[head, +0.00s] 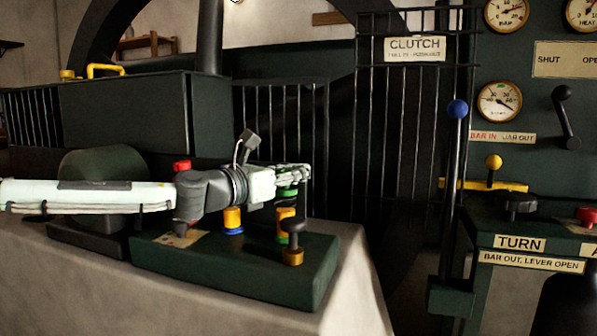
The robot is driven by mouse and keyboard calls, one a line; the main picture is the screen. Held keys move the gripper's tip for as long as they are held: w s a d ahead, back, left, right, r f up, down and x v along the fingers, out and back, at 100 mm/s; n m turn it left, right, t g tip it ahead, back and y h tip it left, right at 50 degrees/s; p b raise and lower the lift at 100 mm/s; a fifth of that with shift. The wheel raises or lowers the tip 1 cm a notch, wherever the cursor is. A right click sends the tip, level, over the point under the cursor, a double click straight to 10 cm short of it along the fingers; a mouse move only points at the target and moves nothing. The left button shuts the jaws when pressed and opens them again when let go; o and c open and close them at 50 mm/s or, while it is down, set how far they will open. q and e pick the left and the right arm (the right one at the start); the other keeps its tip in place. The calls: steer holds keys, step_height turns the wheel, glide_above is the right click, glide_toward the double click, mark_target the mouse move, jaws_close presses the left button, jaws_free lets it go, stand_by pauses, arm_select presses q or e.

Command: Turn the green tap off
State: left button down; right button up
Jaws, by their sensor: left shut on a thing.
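The green tap (287,193) stands on a dark green base block (240,275) in the middle of the head view. Only its green rim shows, above an orange body, because my gripper covers its top. My left gripper (296,174) reaches in from the left and is shut on the green tap. My right gripper is not in view.
A blue-ringed orange fitting (233,220), a red knob (182,166) and a dark-handled brass fitting (293,240) stand close around. A blue-knobbed lever (457,110), a barred gate (400,130) and a gauge panel (525,65) are to the right.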

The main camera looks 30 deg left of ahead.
arm_select(q)
steer(key=shift+r+h, duration=0.1)
steer(key=shift+h, duration=0.2)
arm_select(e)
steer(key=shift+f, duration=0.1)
arm_select(q)
steer(key=shift+s+d+m+g+h+p, duration=0.25)
steer(key=shift+m+g+h, duration=0.4)
steer(key=shift+m+h, duration=0.45)
steer(key=shift+d+m+g+h+p, duration=0.1)
steer(key=shift+d+m+g+h, duration=0.25)
steer(key=shift+m+g+h, duration=0.75)
steer(key=shift+s+d+m+g+h+p, duration=0.25)
steer(key=shift+m+h, duration=0.45)
steer(key=shift+h, duration=0.9)
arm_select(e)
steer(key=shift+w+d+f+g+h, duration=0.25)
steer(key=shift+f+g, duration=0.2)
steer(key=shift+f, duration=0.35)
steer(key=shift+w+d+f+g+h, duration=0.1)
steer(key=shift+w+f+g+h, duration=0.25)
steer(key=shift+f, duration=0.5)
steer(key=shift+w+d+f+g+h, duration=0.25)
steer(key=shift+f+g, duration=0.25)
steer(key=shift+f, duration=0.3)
arm_select(q)
steer(key=shift+w, duration=0.1)
steer(key=c, duration=1.2)
jaws_free()
steer(key=shift+r, duration=4.95)
